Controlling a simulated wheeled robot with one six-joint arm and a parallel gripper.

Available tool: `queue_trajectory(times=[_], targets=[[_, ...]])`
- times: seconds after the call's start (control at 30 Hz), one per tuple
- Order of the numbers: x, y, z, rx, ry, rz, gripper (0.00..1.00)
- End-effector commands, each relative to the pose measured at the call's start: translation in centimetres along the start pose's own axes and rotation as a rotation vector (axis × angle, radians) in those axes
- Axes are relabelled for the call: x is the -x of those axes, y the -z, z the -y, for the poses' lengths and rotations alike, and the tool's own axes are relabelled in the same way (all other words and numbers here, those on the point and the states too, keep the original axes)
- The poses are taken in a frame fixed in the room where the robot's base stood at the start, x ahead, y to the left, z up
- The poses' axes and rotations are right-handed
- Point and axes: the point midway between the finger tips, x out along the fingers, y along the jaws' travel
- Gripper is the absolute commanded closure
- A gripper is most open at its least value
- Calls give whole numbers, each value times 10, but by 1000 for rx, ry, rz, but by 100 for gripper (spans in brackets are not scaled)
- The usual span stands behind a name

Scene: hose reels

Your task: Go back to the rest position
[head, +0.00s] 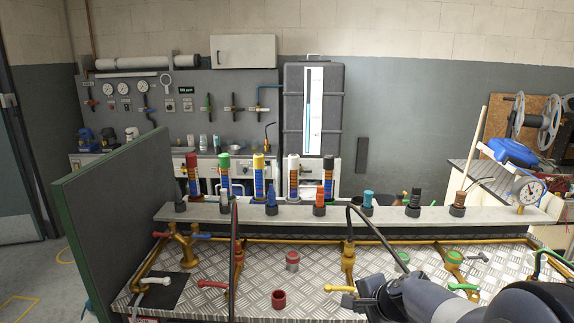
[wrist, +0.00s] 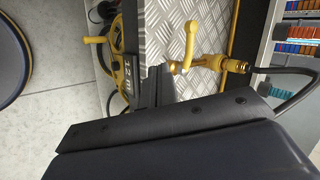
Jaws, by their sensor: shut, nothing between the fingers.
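My gripper (wrist: 154,78) shows in the wrist view as dark fingers beyond a dark plate, shut with nothing between them. The fingertips point toward the tread-plate panel, close to a black label reading "12 m" (wrist: 126,79). A yellow lever valve (wrist: 187,63) is to their right, apart from them as far as I can tell. In the head view my arm comes in from the lower right, and its dark gripper end (head: 366,298) is low at the front edge of the tread-plate bench (head: 320,262), beside a yellow-handled tap (head: 341,289).
A grey shelf (head: 335,215) with several coloured nozzles crosses the bench. Black hoses (head: 234,240) rise in front. A green-edged panel (head: 110,215) bounds the left. A yellow hose reel (wrist: 126,40) is near the fingers in the wrist view.

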Motion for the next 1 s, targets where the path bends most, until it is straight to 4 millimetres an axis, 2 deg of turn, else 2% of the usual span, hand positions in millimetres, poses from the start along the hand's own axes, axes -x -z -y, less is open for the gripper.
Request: queue_trajectory(times=[0.03,0.2,0.43,0.63,1.0], targets=[[10,1,2,0,4,-3,100],[36,1,2,1,4,-4,100],[61,1,1,-1,2,-2,100],[70,0,0,0,0,-1,100],[71,0,0,2,-1,0,100]])
